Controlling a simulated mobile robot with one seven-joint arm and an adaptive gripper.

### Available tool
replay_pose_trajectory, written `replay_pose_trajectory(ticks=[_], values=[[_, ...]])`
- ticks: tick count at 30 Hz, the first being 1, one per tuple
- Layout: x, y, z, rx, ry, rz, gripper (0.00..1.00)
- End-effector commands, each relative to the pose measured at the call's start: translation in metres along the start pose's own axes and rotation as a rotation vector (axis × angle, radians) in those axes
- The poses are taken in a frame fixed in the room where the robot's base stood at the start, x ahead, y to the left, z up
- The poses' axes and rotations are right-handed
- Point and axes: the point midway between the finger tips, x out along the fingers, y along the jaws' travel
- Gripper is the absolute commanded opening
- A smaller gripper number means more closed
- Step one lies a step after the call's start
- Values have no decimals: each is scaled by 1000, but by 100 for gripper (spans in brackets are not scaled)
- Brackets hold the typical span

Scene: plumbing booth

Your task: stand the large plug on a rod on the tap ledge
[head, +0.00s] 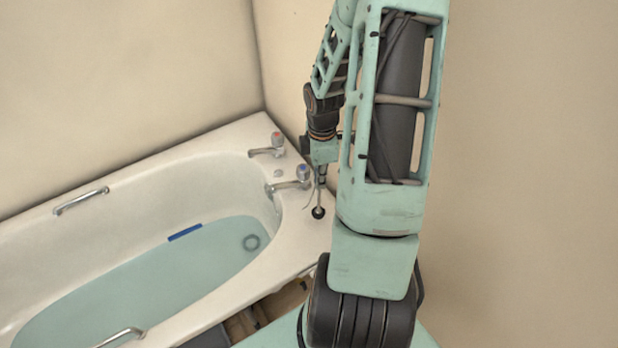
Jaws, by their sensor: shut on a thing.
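The large plug (318,212) is a dark round disc at the lower end of a thin upright rod. It shows over the white tap ledge (300,238), at the ledge's right side, in front of the blue-marked tap (292,180). My gripper (320,180) points down and is shut on the rod above the plug. The rod looks about upright. I cannot tell whether the plug touches the ledge or hangs just above it. The fingers are small and partly hidden in this view.
The red-marked tap (268,147) stands farther back on the ledge. The bathtub (150,165) holds water, with a drain (251,242) and a blue strip (185,232) in it. Grab handles (81,201) are on the rims. Walls close in behind the ledge.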

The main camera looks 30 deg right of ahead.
Motion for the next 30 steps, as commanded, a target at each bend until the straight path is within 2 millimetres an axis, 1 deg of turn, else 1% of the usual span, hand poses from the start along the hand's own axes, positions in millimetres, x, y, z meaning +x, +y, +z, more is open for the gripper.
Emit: replay_pose_trajectory(ticks=[1, 8, 9, 10, 16, 22, 30], values=[[0, 0, 6, 3, 0, 1, 0], [3, -1, 29, 3, 0, 1, 0], [11, -1, 26, -1, 1, 0, 0], [15, -1, 26, -1, 0, 0, 0], [28, 0, 26, 1, 0, 1, 0], [33, 0, 26, 1, 0, 1, 0], [33, 0, 26, 1, 0, 1, 0]])
